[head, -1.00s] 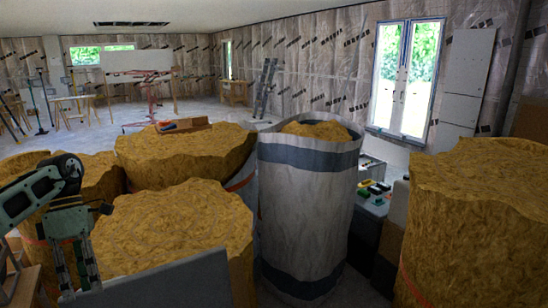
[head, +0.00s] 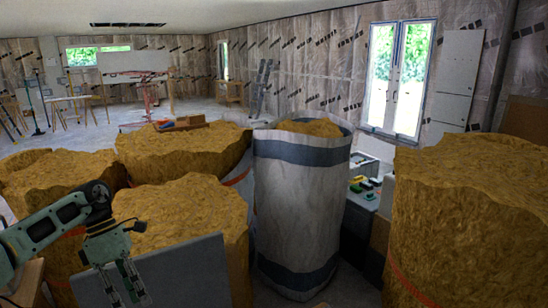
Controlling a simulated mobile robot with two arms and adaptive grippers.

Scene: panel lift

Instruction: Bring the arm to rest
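My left arm comes in from the left in the head view, in front of the insulation rolls. Its gripper (head: 124,284) points down at the lower left, beside a grey panel (head: 185,275) at the bottom edge. Two fingers show, but I cannot tell whether they are open or shut, or whether they touch the panel. My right arm and gripper are not in view.
Several yellow insulation rolls (head: 185,148) stand close in front, with another large one (head: 470,215) at the right. A white and grey sack (head: 303,205) stands in the middle. A panel lift (head: 148,95) stands far back on open floor (head: 200,108).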

